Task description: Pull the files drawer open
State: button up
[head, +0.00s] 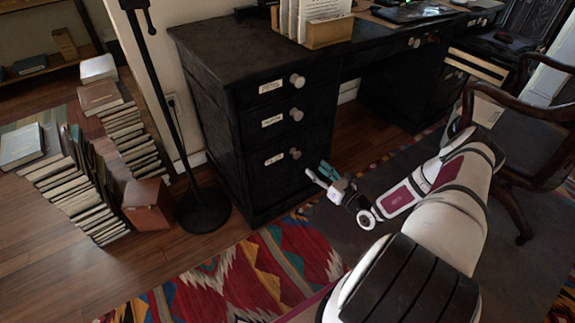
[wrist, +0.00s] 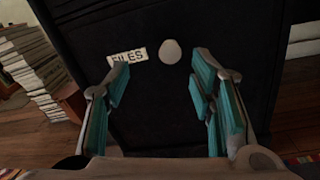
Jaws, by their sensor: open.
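The files drawer (head: 270,182) is the bottom drawer of the black desk's left pedestal in the head view, and it looks closed. Its white FILES label (wrist: 128,55) is readable in the wrist view. Its round pale knob (wrist: 172,51) is just right of the label, and the knob also shows in the head view (head: 295,153). My gripper (wrist: 160,75) is open and empty, with its teal-padded fingers spread in front of the drawer. The knob appears beyond the fingertips, between the two fingers and a little above them in the picture. Contact is not visible.
Two more labelled drawers with knobs sit above, the top one (head: 284,84) and the middle one (head: 283,119). A black stand (head: 203,209) and book stacks (head: 75,195) are left of the desk. A wooden chair (head: 510,150) is at right. A patterned rug (head: 250,270) lies in front.

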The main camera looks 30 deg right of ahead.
aim_at(298, 156)
jog(key=shift+m+h, duration=0.4)
jog(key=shift+m, duration=0.3)
jog(key=w+f+b, duration=0.1)
jog(key=w, duration=0.3)
jog(key=w+b, duration=0.2)
jog(key=w, duration=0.2)
jog(key=w+f+b, duration=0.1)
jog(key=w+b, duration=0.1)
jog(key=w, duration=0.3)
jog(key=shift+w+a+f, duration=0.1)
jog(key=shift+a+f, duration=0.1)
jog(key=shift+f, duration=0.1)
grip_shut()
